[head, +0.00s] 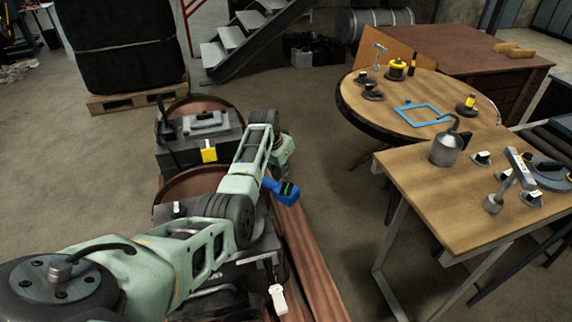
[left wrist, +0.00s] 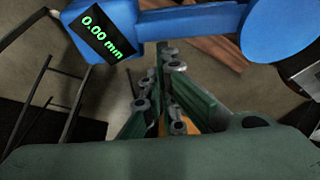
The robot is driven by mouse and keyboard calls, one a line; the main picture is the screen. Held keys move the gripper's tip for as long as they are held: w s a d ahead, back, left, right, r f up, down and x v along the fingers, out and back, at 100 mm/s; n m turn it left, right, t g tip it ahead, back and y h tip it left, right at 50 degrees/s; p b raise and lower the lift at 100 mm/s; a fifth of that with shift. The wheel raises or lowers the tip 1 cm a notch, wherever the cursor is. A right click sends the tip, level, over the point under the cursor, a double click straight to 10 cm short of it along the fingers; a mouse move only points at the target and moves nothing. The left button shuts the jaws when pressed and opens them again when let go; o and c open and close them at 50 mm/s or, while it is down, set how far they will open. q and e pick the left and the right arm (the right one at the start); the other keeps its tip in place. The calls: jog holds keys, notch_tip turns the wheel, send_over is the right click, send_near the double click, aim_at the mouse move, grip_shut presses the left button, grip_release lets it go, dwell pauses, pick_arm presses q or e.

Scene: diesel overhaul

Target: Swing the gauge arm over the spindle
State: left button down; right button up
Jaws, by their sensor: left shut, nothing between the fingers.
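The gauge arm is blue with a dark display; in the head view its display end (head: 284,192) shows beside my left arm. In the left wrist view the gauge arm (left wrist: 190,22) crosses the top, its display reading 0.00 mm, with a round blue end at the right. My left gripper (left wrist: 167,55) is shut and empty, its fingertips close to the underside of the blue bar. I cannot tell whether they touch. In the head view its fingers are hidden by my arm. I cannot make out the spindle; my arm covers part of that area. My right gripper is not in view.
A dark toolbox (head: 200,137) with a yellow tag stands behind my arm. Reddish-brown beams (head: 312,262) run along the floor beside the gauge. A round table (head: 440,88) and a wooden workbench (head: 425,183) with small parts stand right. Floor between is clear.

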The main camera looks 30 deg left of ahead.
aim_at(276, 183)
pick_arm(q)
jog(key=shift+s, duration=0.15)
dwell(0.3)
jog(key=s+m+p, duration=0.1)
jog(key=p, duration=0.1)
jog(key=s+m+p, duration=0.1)
jog(key=p, duration=0.1)
jog(key=s+m+h+p, duration=0.1)
jog(key=s+p, duration=0.1)
jog(key=shift+s+d+r+m, duration=0.1)
jog(key=shift+d+r+m, duration=0.05)
jog(key=shift+r+m, duration=0.15)
jog(key=s+a+m+g+h+p, duration=0.1)
jog(key=s+a+m+h+p, duration=0.1)
jog(key=s+m, duration=0.5)
jog(key=shift+s+a+f+g+p, duration=0.3)
jog(key=shift+s+a+g+p, duration=0.1)
jog(key=shift+s+a, duration=0.4)
